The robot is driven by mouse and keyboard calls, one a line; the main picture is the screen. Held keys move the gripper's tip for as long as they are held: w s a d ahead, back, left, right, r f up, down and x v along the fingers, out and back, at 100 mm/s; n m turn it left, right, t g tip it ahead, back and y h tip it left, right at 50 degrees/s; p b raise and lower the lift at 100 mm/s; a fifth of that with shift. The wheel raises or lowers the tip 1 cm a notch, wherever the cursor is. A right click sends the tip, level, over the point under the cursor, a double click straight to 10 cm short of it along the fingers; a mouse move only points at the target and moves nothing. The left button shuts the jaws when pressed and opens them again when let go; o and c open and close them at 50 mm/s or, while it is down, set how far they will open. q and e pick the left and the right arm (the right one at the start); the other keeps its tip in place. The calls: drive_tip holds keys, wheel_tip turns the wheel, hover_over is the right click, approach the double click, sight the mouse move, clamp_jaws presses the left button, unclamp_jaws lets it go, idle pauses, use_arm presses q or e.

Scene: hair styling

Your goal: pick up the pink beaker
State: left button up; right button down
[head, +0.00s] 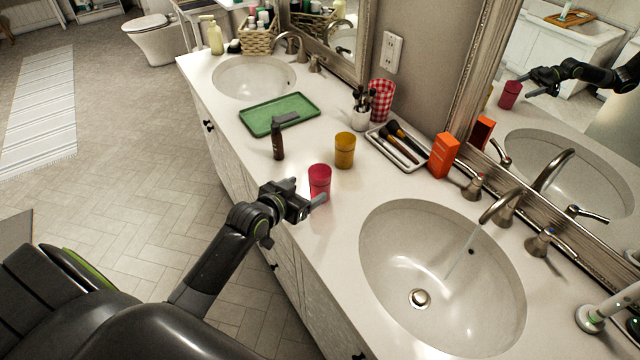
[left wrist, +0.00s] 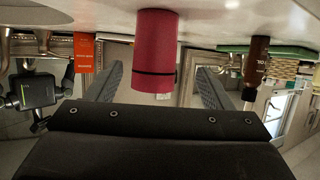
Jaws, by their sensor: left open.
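The pink beaker (head: 320,180) stands upright on the counter's front part, left of the near sink. My left gripper (head: 305,192) is open and reaches in low from the front edge, right at the beaker. One finger shows in front of the beaker's base and the other to its left. In the left wrist view, which is upside down, the beaker (left wrist: 153,48) shows in the gap between the two open fingers (left wrist: 157,88), with space on both sides. Whether a finger touches it I cannot tell. My right gripper is not in view.
A yellow cup (head: 345,150) stands just behind the beaker, and a dark brown bottle (head: 278,142) to its left. A green tray (head: 252,122) lies farther left. The near sink (head: 385,265) with running water is right of the beaker. An orange box (head: 443,155) stands by the mirror.

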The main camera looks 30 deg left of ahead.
sight(314, 189)
use_arm(q)
drive_tip(key=shift+d+f+p+x, duration=0.15)
drive_tip(key=shift+p+x, duration=0.15)
drive_tip(key=shift+x, duration=0.75)
drive_tip(key=shift+d+f+p+x, duration=0.15)
drive_tip(key=shift+p+x, duration=0.15)
drive_tip(key=shift+x, duration=0.8)
drive_tip(key=shift+w+f, duration=0.3)
drive_tip(key=shift+w, duration=0.1)
drive_tip(key=c, duration=1)
drive_tip(key=shift+c, duration=0.2)
drive_tip(key=shift+r, duration=0.15)
wheel_tip(314, 189, up, 10)
drive_tip(key=shift+b, duration=0.35)
